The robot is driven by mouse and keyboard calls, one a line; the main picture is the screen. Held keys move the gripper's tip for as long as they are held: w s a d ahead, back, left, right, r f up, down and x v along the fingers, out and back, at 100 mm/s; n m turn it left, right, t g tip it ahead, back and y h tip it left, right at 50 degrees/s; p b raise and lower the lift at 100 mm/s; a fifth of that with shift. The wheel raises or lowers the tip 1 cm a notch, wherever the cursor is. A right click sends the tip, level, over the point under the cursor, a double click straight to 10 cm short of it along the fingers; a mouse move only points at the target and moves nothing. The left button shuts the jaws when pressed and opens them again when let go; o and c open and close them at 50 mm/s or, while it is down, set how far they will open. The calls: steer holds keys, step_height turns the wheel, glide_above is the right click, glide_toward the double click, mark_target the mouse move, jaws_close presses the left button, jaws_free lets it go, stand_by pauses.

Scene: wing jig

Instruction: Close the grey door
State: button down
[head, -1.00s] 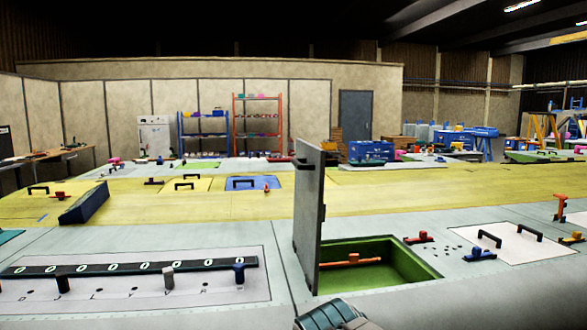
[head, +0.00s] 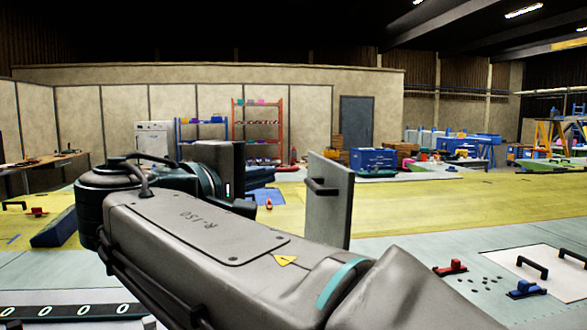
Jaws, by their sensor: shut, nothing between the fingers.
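The grey door (head: 335,212) is a flat panel standing upright, open, on the jig table, right of centre in the head view. A dark handle (head: 321,187) sits on its left face. My arm crosses the foreground and hides the door's lower part and the green recess beside it. My gripper (head: 238,205) shows partly as a dark block at the end of the arm, left of the door and apart from it in the picture. It is shut and empty; its fingertips are mostly hidden.
Right of the door are a red clamp (head: 450,267), a blue clamp (head: 526,290) and a white panel (head: 550,262) with dark handles. A dark blue block (head: 56,227) lies at left. A grey-blue wall door (head: 357,121) is far back.

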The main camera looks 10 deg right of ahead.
steer(key=shift+w+d+f+p, duration=0.1)
steer(key=shift+w+d+p, duration=0.25)
steer(key=shift+w+d, duration=1.2)
steer(key=shift+w+d+f+p, duration=0.1)
steer(key=shift+w+d+p, duration=0.45)
steer(key=shift+d, duration=1.85)
steer(key=shift+w+d+f+p, duration=0.1)
steer(key=shift+w+d+p, duration=0.1)
steer(key=shift+w+d, duration=1.4)
steer(key=shift+s+d, duration=0.3)
steer(key=shift+s, duration=0.1)
